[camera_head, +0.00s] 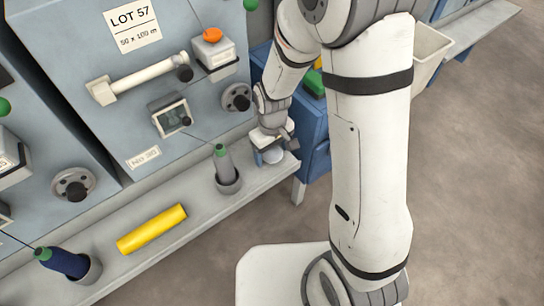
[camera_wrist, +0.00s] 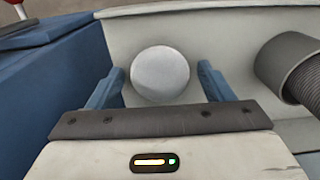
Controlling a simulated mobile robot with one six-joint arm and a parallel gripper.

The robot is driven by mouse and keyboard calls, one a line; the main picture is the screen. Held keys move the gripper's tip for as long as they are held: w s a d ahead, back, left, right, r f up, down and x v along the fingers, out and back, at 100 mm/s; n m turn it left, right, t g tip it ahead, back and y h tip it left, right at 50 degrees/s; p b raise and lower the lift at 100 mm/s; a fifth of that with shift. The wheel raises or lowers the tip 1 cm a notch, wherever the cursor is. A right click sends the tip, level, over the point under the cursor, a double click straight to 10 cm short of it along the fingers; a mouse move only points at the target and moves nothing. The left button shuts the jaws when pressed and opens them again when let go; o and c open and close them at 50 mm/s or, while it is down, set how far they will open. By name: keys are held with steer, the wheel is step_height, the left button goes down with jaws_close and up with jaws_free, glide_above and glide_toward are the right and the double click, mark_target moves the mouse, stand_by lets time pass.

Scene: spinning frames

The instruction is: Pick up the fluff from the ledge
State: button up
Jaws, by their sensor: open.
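The fluff is a pale grey-white round tuft (camera_wrist: 160,74) on the ledge (camera_wrist: 226,24), seen in the wrist view between my two blue fingers. In the head view it shows as a small pale spot (camera_head: 273,155) at the right end of the grey ledge (camera_head: 196,204), partly covered by my gripper. My gripper (camera_wrist: 161,82) is open, with one finger to each side of the fluff and a gap on both sides. In the head view my gripper (camera_head: 273,149) is at the ledge's right end, and its fingers are hard to make out.
A grey bobbin in a cup (camera_head: 226,168) stands on the ledge left of my gripper; it shows at the right in the wrist view (camera_wrist: 292,68). A yellow cylinder (camera_head: 152,229) lies farther left. A blue bin (camera_head: 314,140) stands close on the right. The machine panel (camera_head: 60,45) rises behind.

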steer(key=shift+c, duration=0.3)
steer(key=c, duration=1)
